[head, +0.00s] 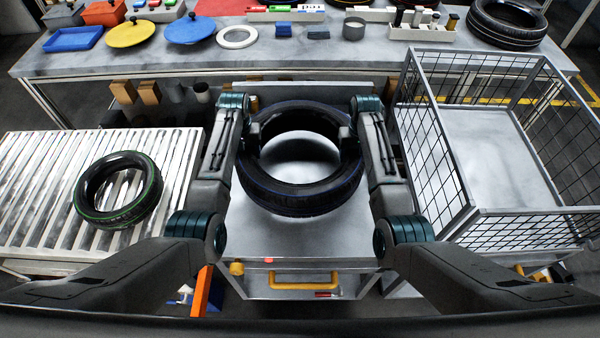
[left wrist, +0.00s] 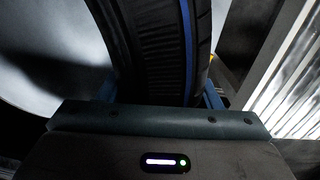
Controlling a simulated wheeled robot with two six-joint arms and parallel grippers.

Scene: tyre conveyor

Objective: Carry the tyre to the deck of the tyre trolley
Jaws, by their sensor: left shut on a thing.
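The black tyre with a blue line (head: 300,195) is held level between my two arms, over the grey deck (head: 290,240) of the trolley. Whether its underside touches the deck is hidden. My left gripper (head: 252,140) is shut on the tyre's left wall. The left wrist view shows the tread and blue line of the tyre (left wrist: 165,50) between the fingers of the left gripper (left wrist: 160,95). My right gripper (head: 346,140) is at the tyre's right wall, opposite the left one, and looks shut on it.
A green-lined tyre (head: 118,190) lies on the roller conveyor (head: 40,170) at left. A wire cage cart (head: 490,225) stands close at right. A bench (head: 300,62) with pans, bins and another tyre (head: 507,22) runs along the back. The trolley's yellow handle (head: 303,284) faces me.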

